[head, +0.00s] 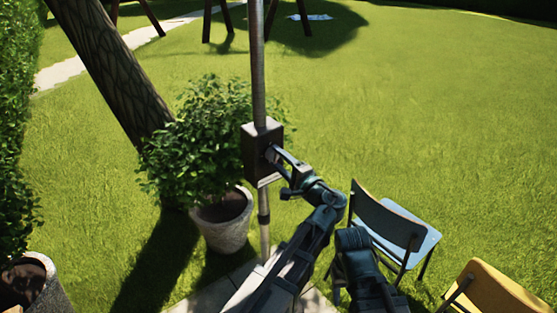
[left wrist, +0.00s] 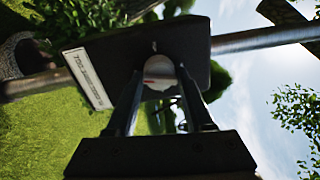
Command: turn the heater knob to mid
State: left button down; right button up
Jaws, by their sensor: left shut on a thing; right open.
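The heater control box (head: 257,150) is a dark box on an upright metal pole. Its round knob (left wrist: 160,72) is pale with a small red mark and shows in the left wrist view. My left gripper (head: 276,155) reaches the box's front face and is shut on the knob, one finger on each side of it. The fingers hide part of the knob in the head view. A white label strip (left wrist: 88,78) is on the box face; its print is too small to read surely. My right gripper (head: 347,262) is low, apart from the box, and open.
A potted bush (head: 205,140) stands close left of the pole. A blue chair (head: 395,228) stands right of my arms, and a yellow chair (head: 495,290) at the lower right. A tree trunk (head: 110,70) leans behind the bush. Open lawn lies beyond.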

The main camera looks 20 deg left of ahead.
pick_arm(q)
jog(key=shift+s+f+n, duration=0.1)
jog(key=shift+f+n, duration=0.05)
jog(key=shift+n, duration=1.55)
jog(key=shift+c, duration=1.6)
grip_release()
